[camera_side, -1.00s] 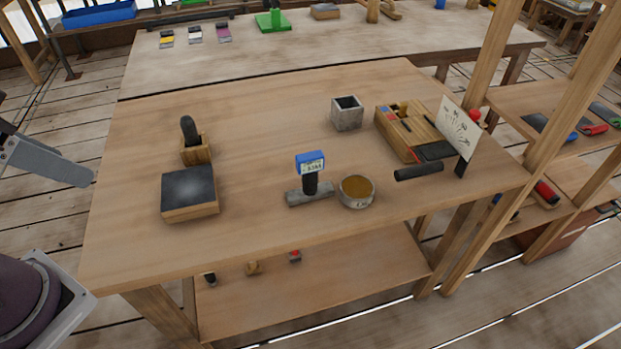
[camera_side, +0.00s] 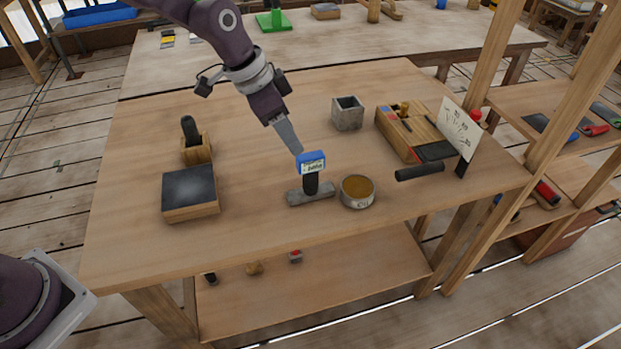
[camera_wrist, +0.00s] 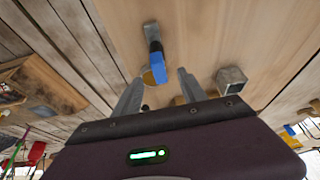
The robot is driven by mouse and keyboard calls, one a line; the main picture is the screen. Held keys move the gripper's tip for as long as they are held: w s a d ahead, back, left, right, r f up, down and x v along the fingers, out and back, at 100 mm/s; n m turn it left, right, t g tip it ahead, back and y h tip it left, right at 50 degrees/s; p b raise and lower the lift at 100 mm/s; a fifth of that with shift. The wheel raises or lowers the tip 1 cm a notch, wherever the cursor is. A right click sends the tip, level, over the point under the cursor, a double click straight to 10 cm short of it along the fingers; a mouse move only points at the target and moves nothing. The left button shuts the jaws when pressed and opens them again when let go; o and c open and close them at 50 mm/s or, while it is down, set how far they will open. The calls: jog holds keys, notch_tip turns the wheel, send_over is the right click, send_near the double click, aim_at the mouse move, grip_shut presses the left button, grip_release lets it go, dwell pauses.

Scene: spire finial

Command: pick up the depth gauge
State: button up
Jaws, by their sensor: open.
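The depth gauge (camera_side: 311,178) stands upright on the table, with a blue display head, a dark stem and a grey bar base. My gripper (camera_side: 298,150) is in the side view just behind and above the blue head, fingers pointing down at it; whether it touches cannot be told there. In the wrist view my gripper (camera_wrist: 158,88) is open, and the depth gauge (camera_wrist: 154,50) appears beyond the fingertips, roughly between them. Nothing is held.
A round tin (camera_side: 357,191) stands close to the right of the gauge. A grey square cup (camera_side: 347,113), a wooden box (camera_side: 400,135) and a black cylinder (camera_side: 419,171) are farther right. A dark-topped block (camera_side: 189,193) lies left. The table between is clear.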

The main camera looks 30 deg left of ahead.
aim_at(310, 155)
jog(key=x, duration=0.5)
jog(key=d+x, duration=0.1)
jog(key=x, duration=0.2)
jog(key=shift+w+d, duration=0.2)
jog(key=shift+w, duration=0.2)
grip_shut()
